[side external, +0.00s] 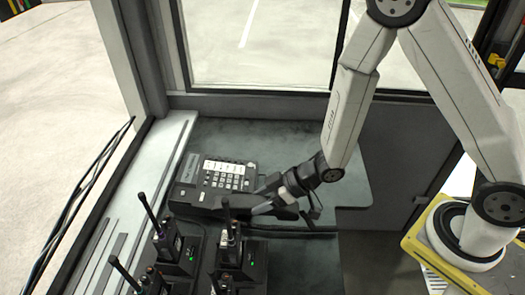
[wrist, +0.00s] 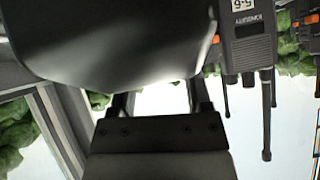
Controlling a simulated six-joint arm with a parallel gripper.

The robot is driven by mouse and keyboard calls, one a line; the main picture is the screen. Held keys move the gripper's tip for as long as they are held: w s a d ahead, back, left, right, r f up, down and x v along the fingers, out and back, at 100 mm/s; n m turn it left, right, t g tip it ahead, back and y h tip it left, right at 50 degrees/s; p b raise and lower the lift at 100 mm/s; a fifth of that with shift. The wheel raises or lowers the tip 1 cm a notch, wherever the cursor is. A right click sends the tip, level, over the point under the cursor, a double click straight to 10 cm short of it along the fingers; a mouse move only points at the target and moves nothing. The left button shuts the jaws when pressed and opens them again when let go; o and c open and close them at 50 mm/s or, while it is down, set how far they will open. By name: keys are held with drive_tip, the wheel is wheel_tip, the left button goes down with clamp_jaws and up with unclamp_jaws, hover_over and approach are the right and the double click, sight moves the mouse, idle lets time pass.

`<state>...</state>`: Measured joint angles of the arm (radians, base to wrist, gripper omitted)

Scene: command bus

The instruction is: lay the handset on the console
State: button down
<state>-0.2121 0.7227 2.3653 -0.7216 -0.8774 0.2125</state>
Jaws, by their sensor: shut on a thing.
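The console (side external: 215,172), a dark desk unit with pale keys, sits on the dark desktop in the side external view. My gripper (side external: 262,200) is at its near right side, reaching in from the right. It is shut on the handset (side external: 234,202), a dark bar low beside the console's front edge. In the side external view the handset is dark on dark, and I cannot tell whether it touches the console. In the wrist view the handset (wrist: 120,45) is a large black shape across the top, beyond my gripper's two fingers (wrist: 160,100).
Several radios with upright antennas stand in chargers in front of the console, including one radio (side external: 172,243) and another (side external: 230,243). A radio (wrist: 252,45) shows close to the handset in the wrist view. Window frames (side external: 168,60) rise behind. The desktop (side external: 300,140) behind my gripper is clear.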

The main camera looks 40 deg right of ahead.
drive_tip(key=shift+f, duration=2.15)
drive_tip(key=shift+f, duration=0.1)
drive_tip(key=shift+f, duration=1.7)
drive_tip(key=shift+f, duration=0.1)
unclamp_jaws()
